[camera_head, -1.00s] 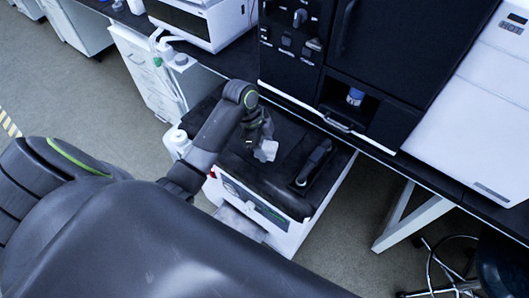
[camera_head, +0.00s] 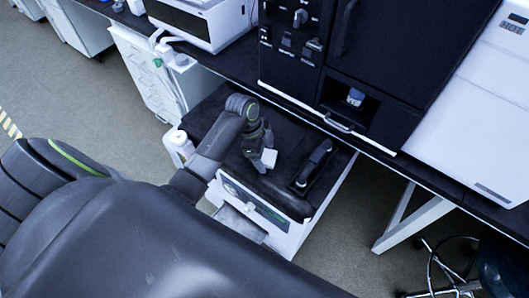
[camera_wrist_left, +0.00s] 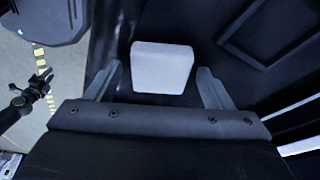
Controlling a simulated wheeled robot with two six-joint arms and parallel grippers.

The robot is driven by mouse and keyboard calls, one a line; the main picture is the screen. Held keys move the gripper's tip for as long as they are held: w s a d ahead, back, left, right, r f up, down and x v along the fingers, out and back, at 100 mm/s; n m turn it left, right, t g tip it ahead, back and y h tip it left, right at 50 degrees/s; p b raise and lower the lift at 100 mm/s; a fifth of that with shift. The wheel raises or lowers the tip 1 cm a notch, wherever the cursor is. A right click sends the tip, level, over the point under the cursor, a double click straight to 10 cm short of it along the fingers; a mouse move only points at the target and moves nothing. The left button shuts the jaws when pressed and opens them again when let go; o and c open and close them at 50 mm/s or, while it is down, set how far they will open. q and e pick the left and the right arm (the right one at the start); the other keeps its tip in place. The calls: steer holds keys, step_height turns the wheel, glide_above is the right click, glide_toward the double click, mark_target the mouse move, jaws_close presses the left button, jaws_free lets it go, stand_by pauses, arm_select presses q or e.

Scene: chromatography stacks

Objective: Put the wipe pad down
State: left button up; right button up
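The wipe pad (camera_head: 269,157) is a small white rounded block over the dark top of the white cart (camera_head: 284,237). My left gripper (camera_head: 257,147) is directly at it, reaching down from above. In the left wrist view the pad (camera_wrist_left: 162,67) sits between and slightly beyond the two fingertips of my left gripper (camera_wrist_left: 159,72). Dark gaps show between the pad and the fingers, so the fingers look open. Whether the pad's underside touches the cart top is hidden.
A black device (camera_head: 313,167) lies on the cart top, right of the pad. A white bottle (camera_head: 181,147) stands at the cart's left side. A black cabinet with a blue-capped bottle (camera_head: 355,97) is behind. Bare cart top shows around the pad.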

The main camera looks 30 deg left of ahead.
arm_select(q)
steer(key=shift+r, duration=0.1)
steer(key=v, duration=1.2)
steer(key=shift+p, duration=0.45)
steer(key=shift+a, duration=0.1)
